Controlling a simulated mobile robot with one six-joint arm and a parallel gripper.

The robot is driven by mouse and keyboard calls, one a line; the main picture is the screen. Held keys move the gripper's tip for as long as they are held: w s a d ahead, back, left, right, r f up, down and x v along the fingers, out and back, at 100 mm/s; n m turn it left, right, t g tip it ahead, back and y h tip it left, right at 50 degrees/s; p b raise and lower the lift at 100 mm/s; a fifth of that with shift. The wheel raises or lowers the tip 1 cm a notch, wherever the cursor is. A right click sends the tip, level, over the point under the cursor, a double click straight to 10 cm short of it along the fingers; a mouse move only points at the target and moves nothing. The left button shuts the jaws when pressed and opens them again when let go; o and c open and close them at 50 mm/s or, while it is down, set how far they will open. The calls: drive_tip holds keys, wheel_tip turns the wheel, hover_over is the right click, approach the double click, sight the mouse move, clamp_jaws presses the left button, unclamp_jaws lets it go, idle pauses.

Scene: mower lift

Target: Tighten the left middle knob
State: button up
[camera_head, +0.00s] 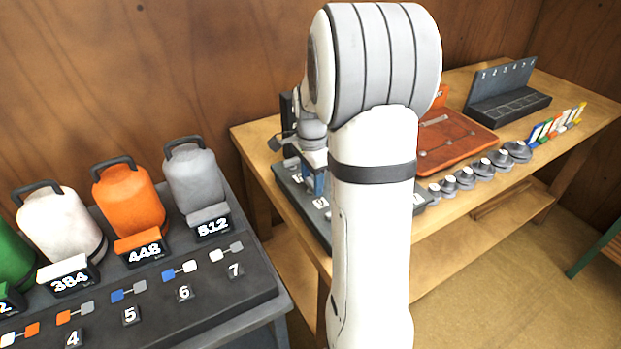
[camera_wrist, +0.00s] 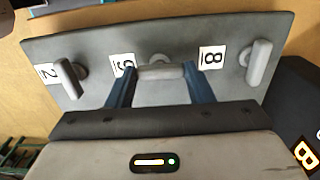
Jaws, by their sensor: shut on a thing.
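A dark grey panel (camera_wrist: 110,38) with a row of grey bar-shaped knobs fills the wrist view. My gripper (camera_wrist: 160,78) has its two blue fingers closed on the middle knob (camera_wrist: 160,72), one at each end of its bar. That bar lies nearly level across the picture. The left knob (camera_wrist: 70,78) and the right knob (camera_wrist: 259,62) stand nearly upright, slightly tilted. White number labels sit beside the knobs; one reads like an 8 (camera_wrist: 212,58). In the head view the panel (camera_head: 291,185) lies on the wooden table, and my arm hides much of it.
An orange tray (camera_head: 455,150), several round grey weights (camera_head: 466,178) and a dark slotted rack (camera_head: 510,106) share the wooden table (camera_head: 262,135). A dark bench at the left holds white (camera_head: 62,222), orange (camera_head: 130,200) and grey (camera_head: 194,178) jugs with number plates.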

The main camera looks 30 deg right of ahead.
sight(312, 183)
idle(0.3)
drive_tip(key=o, duration=1)
drive_tip(key=shift+r, duration=0.1)
wheel_tip(312, 183, up, 8)
drive_tip(key=shift+f, duration=0.15)
